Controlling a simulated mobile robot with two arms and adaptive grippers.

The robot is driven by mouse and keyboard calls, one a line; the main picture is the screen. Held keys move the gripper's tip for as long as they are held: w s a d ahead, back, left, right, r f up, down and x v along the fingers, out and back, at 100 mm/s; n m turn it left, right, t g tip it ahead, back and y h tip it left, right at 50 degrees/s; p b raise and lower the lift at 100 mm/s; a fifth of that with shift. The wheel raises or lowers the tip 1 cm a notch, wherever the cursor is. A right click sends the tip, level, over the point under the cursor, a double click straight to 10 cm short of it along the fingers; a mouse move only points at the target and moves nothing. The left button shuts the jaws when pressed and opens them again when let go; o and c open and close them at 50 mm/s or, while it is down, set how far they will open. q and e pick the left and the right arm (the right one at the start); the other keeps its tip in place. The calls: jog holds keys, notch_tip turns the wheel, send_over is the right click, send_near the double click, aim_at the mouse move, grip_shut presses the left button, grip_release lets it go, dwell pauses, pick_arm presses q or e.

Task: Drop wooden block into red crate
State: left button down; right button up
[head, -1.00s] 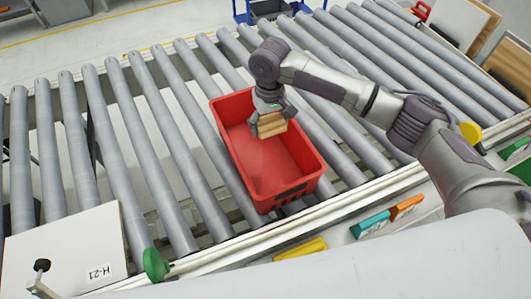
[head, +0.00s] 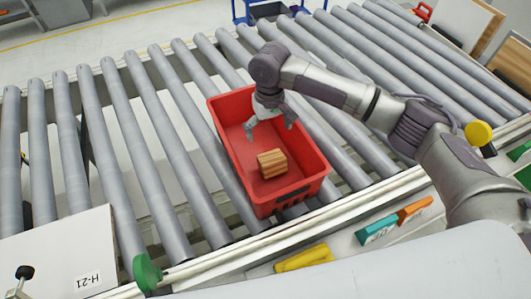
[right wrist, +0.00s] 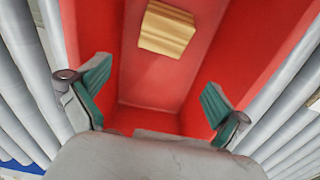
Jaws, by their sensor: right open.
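The wooden block (head: 272,164) is inside the red crate (head: 308,188), towards its near end. The block also shows in the right wrist view (right wrist: 167,29), apart from my fingers. The crate (right wrist: 150,82) stands on the roller conveyor. My right gripper (head: 269,127) is open and empty, above the far part of the crate. Its two green-padded fingers are spread wide in the right wrist view (right wrist: 155,95). My left gripper is not in view.
The roller conveyor (head: 190,135) stretches to both sides of the crate, with bare rollers. A white H-21 panel (head: 65,255) lies at the lower left. Yellow (head: 304,258), teal (head: 376,229) and orange (head: 414,210) pieces lie along the near edge.

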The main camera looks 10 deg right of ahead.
notch_tip(320, 180, up, 12)
dwell(0.6)
jog(key=shift+f, duration=0.1)
